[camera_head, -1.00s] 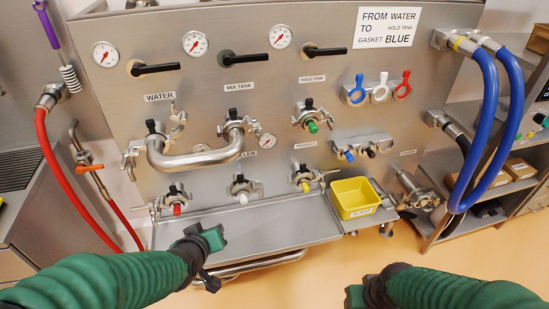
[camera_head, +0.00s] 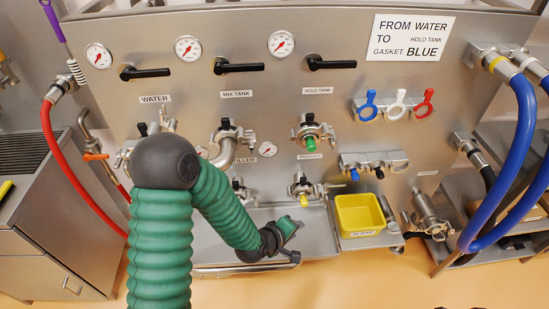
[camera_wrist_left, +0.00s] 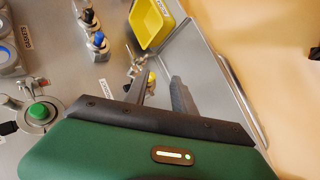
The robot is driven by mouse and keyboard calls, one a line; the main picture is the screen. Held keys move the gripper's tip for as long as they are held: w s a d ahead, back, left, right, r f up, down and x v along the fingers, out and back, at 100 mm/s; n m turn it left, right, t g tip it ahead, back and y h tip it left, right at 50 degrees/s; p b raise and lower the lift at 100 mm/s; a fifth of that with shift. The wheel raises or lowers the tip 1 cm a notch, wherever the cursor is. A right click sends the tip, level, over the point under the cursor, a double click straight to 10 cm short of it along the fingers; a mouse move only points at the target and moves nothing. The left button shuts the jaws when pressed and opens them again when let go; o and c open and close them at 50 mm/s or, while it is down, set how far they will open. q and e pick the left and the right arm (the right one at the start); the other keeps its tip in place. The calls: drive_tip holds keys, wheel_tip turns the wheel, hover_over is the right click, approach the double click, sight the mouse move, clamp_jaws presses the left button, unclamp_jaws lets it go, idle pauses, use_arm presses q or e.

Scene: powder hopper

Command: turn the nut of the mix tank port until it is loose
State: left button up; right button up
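The mix tank port (camera_head: 228,133) sits under the MIX TANK label, with a black knob on its clamp nut. The bent steel pipe (camera_head: 222,154) meets this port; my left arm hides most of the pipe and the water port end. My left gripper (camera_head: 290,226) is low and to the right of the mix tank port, above the steel shelf and below the yellow-capped port (camera_head: 304,190). In the left wrist view its two dark fingers (camera_wrist_left: 163,88) are apart with nothing held between them. My right gripper is out of view.
A yellow scrap bin (camera_head: 360,213) stands right of the shelf (camera_head: 322,238). A green-capped port (camera_head: 310,142) lies right of the mix tank port. Black valve handles (camera_head: 238,68) are above. Blue hoses (camera_head: 520,110) hang right, a red hose (camera_head: 62,165) left.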

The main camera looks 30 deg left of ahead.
use_arm(q)
drive_tip(key=w+r+n+t+p, duration=0.1)
drive_tip(key=w+r+n+t, duration=0.15)
drive_tip(key=n, duration=0.25)
drive_tip(key=n+t+y+p, duration=0.4)
drive_tip(key=n+y, duration=0.8)
drive_tip(key=n, duration=1.2)
approach(251, 150)
drive_tip(key=x, duration=0.2)
drive_tip(key=b+x, duration=0.1)
drive_tip(key=x, duration=0.6)
drive_tip(key=shift+w+a+f, duration=0.1)
drive_tip(key=shift+w+f, duration=0.05)
drive_tip(key=shift+w, duration=0.2)
drive_tip(key=shift+w+a, duration=0.3)
drive_tip(key=shift+a, duration=0.05)
drive_tip(key=shift+d, duration=0.1)
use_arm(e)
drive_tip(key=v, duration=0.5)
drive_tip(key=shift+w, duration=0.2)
use_arm(q)
clamp_jaws()
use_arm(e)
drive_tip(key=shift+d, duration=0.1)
use_arm(q)
drive_tip(key=shift+b, duration=0.3)
